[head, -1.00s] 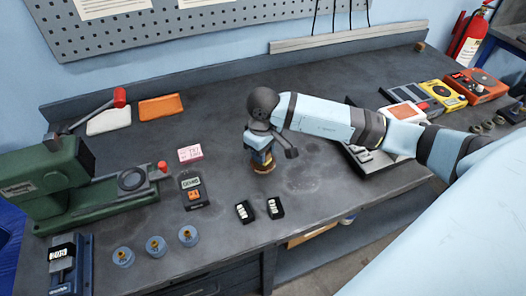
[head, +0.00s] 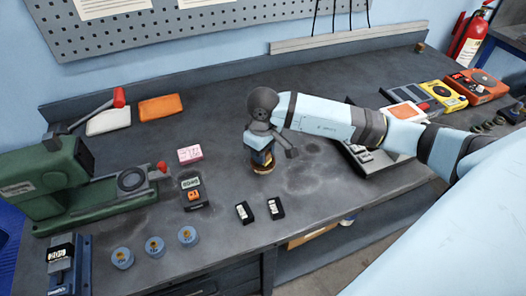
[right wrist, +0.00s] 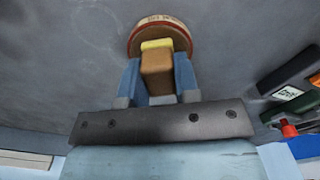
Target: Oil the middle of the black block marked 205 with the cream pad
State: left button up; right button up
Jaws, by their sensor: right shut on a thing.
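The black block marked 205 (head: 60,252) sits in a small blue vise at the lower left. A cream pad (head: 108,121) lies flat at the back left, beside an orange pad (head: 160,108). In the right wrist view the gripper (right wrist: 158,82) is shut on a brown block (right wrist: 157,72) with a yellow end. My left gripper is out of view.
A green press (head: 50,180) stands at the left. A meter (head: 193,190) and a pink card (head: 190,154) lie left of the gripper.

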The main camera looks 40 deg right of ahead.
jog(key=shift+r+p, duration=1.1)
jog(key=shift+r, duration=2.35)
